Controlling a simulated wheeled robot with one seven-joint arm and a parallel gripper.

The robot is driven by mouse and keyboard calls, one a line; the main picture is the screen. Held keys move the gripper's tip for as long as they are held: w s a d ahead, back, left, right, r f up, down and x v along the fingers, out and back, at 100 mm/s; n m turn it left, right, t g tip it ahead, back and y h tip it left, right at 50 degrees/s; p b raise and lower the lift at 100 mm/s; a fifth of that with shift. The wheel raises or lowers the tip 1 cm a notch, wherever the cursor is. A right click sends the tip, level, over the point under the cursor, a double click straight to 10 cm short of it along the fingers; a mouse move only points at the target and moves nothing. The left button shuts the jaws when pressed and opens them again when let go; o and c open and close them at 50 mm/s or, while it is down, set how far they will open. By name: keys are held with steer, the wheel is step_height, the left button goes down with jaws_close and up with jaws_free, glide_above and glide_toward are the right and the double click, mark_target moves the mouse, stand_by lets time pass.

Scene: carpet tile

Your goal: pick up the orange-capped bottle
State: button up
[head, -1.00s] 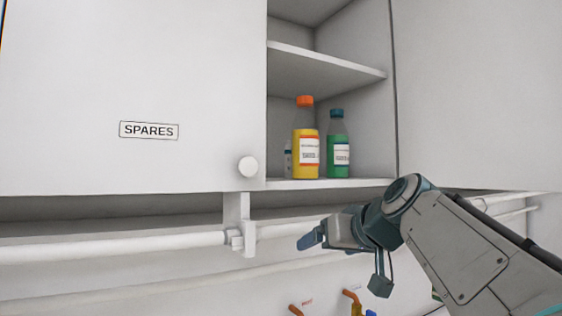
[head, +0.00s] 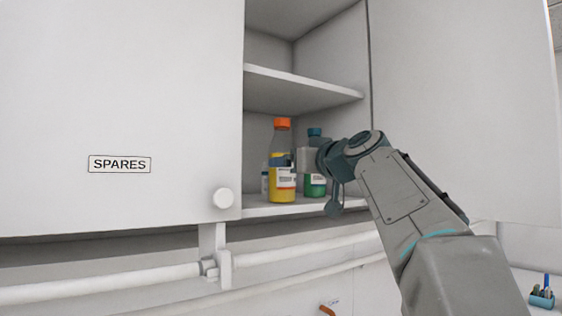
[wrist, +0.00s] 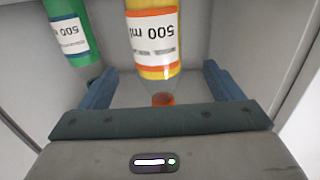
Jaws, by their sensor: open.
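The orange-capped bottle (head: 283,188) stands upright on the lower cabinet shelf, with yellow contents and a white label. It shows upside down in the wrist view (wrist: 152,52), its orange cap toward my palm. My gripper (head: 283,160) is open at the shelf, coming from the right. One blue finger overlaps the bottle's middle in the head view. In the wrist view the fingers (wrist: 160,86) lie to either side of the bottle, with gaps; I cannot tell how deep it sits between them. No grip on it shows.
A green bottle (head: 315,187) stands close to the right, partly hidden by my gripper. A small pale container (head: 265,180) is partly hidden behind the orange-capped bottle. An upper shelf (head: 300,90) is above. The SPARES door (head: 120,110) and its knob (head: 223,198) border the opening's left.

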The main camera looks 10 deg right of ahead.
steer(key=shift+f+p+x, duration=0.2)
steer(key=shift+p+x, duration=0.65)
steer(key=shift+x, duration=0.75)
steer(key=shift+f+p+x, duration=0.2)
steer(key=shift+p+x, duration=0.6)
steer(key=shift+x, duration=0.75)
steer(key=shift+d, duration=0.2)
steer(key=c, duration=1.2)
steer(key=shift+c, duration=1.1)
steer(key=shift+r, duration=0.15)
